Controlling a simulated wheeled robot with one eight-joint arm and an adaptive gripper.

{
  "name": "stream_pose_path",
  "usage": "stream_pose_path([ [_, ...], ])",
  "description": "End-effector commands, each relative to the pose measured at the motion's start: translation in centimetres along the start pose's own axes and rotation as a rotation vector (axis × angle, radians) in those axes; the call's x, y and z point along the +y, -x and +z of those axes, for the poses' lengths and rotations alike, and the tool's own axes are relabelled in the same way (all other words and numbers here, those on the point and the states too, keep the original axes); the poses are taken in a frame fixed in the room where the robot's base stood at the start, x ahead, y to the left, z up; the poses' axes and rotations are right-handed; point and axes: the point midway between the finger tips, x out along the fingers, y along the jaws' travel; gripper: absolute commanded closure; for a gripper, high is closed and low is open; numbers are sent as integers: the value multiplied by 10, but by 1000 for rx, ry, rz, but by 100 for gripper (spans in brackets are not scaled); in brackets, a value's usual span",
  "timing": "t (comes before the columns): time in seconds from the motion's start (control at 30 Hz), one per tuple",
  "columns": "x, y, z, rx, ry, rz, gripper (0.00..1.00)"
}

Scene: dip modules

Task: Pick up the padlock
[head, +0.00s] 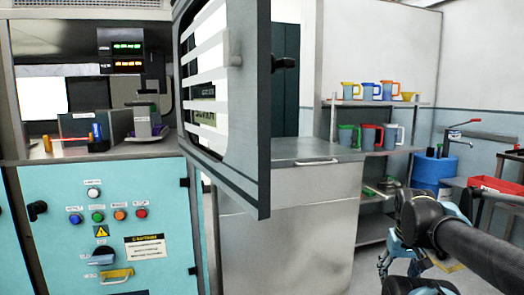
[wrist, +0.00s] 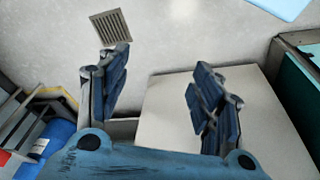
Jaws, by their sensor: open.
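I cannot make out a padlock for certain in either view. A yellow handle-like piece (head: 115,275) is on the light blue panel below. My gripper (wrist: 157,75) is open and empty in the wrist view, its two blue fingers wide apart above the floor and a pale flat-topped surface. In the head view my arm is at the lower right, far from the counter, and partly hides the gripper.
An open slatted door (head: 262,120) juts out between the counter and a metal cabinet (head: 290,220). A shelf (head: 365,103) of coloured jugs stands behind. A blue drum (head: 430,172) and a red tray (head: 495,185) are at right. A floor grate (wrist: 110,27) shows in the wrist view.

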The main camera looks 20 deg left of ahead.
Motion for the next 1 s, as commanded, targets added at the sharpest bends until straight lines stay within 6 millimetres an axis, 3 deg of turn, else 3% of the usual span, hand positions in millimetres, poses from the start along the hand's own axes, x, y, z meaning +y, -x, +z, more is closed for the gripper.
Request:
stream_pose_path([
  [0.17,19,15,-57,96,292,143,38],
  [0.27,23,30,-106,172,543,268,38],
  [0.47,-2,69,-208,317,1062,544,38],
  [0.57,-32,92,-256,383,1319,696,38],
  [0.73,-110,134,-324,487,1742,992,38],
  [0.9,-215,174,-362,578,2127,1344,38],
  [1.0,-279,193,-369,618,2309,1568,38],
])
